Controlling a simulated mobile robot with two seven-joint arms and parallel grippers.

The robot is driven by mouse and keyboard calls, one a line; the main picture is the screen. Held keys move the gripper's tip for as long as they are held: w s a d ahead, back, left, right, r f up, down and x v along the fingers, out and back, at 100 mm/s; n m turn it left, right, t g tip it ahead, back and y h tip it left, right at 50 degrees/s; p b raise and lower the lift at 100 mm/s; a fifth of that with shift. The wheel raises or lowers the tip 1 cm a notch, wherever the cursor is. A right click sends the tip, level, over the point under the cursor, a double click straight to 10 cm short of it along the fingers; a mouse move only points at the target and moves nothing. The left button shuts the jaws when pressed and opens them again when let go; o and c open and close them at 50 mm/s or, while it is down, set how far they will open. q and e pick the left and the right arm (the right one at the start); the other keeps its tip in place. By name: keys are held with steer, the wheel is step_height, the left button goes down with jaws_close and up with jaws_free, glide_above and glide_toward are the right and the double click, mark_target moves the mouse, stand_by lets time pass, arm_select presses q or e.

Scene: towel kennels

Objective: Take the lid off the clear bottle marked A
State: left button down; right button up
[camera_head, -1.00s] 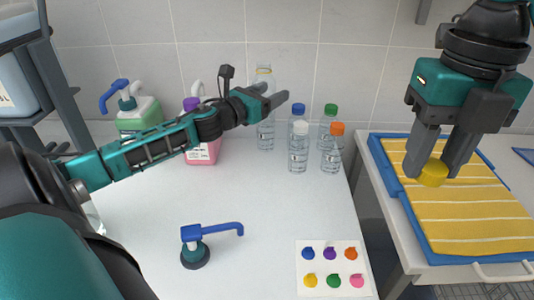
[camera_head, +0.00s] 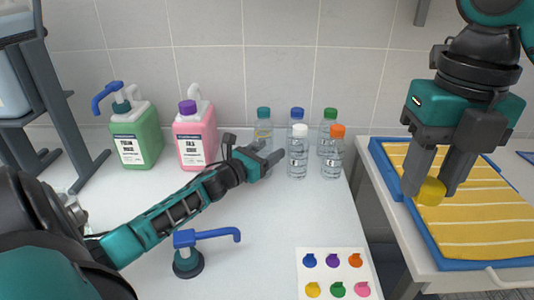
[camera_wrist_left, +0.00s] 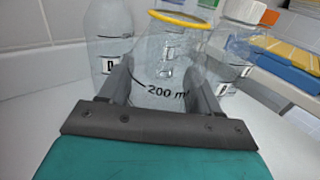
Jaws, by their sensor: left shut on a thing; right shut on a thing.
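My right gripper (camera_head: 432,183) is shut on a yellow lid (camera_head: 431,194), held up in front of the yellow towel at the right. My left gripper (camera_head: 270,156) is low at the back of the white table, in front of the bottle group. In the left wrist view it is shut around a clear bottle (camera_wrist_left: 168,62) with a yellow ring at its neck and "200 ml" on its side. No lid shows on this bottle. I cannot read a letter on it or clearly make it out in the head view.
Bottles with teal (camera_head: 263,113), blue (camera_head: 297,112), white (camera_head: 299,130), green (camera_head: 330,113) and orange (camera_head: 337,131) caps stand close by. Green (camera_head: 137,140) and pink (camera_head: 195,140) jugs stand left. A blue pump (camera_head: 188,260) and a color-dot card (camera_head: 335,275) lie in front.

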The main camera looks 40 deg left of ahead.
arm_select(q)
steer(key=shift+r, duration=0.1)
steer(key=shift+f, duration=0.2)
steer(key=c, duration=0.5)
jaws_free()
